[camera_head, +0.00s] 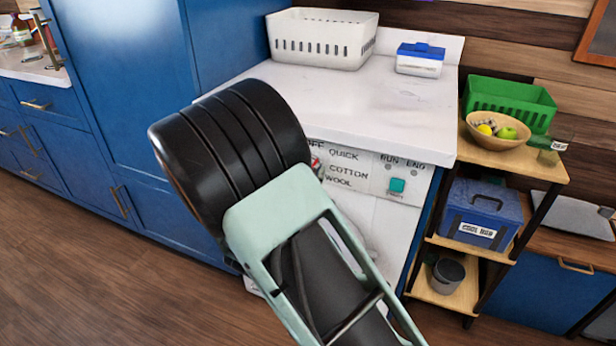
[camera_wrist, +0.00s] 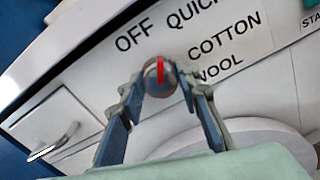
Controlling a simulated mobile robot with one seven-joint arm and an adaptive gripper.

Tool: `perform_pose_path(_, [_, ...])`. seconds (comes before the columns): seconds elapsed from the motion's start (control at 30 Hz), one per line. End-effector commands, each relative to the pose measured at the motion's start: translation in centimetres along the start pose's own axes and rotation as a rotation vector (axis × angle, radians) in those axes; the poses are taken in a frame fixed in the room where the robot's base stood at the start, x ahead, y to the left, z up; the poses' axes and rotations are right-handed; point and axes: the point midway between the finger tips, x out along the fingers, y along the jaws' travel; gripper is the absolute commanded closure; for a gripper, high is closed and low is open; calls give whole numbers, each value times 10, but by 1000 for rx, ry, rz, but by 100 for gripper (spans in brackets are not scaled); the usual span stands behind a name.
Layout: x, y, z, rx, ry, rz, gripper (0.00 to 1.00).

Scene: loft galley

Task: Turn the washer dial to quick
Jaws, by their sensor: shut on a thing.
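The washer (camera_head: 384,228) is white and stands under the counter in the head view. Its round dial (camera_wrist: 152,80) has a red pointer line and shows near the middle of the wrist view. A bit of the dial also shows beside my arm in the head view. The labels OFF, QUICK, COTTON and WOOL stand around it. The pointer aims up in the wrist picture, between OFF and QUICK. My gripper (camera_wrist: 164,82) is shut on the dial, one finger on each side. In the head view my arm hides the fingers.
A drawer with a metal handle (camera_wrist: 54,143) is left of the dial. The teal start button (camera_head: 397,185) is on the panel's right. A white basket (camera_head: 321,42) and a blue-lidded box (camera_head: 419,66) stand on the counter above. A shelf unit (camera_head: 536,168) stands to the right.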

Motion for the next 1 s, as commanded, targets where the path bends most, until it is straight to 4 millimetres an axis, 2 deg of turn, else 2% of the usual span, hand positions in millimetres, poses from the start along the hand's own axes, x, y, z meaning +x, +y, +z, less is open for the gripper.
perform_pose_path(0.4, [0, -1, -2, 202, 0, -1, 94])
perform_pose_path(0.97, [0, -1, -1, 233, 2, -1, 94])
perform_pose_path(1.0, [0, -1, -1, 233, 2, -1, 66])
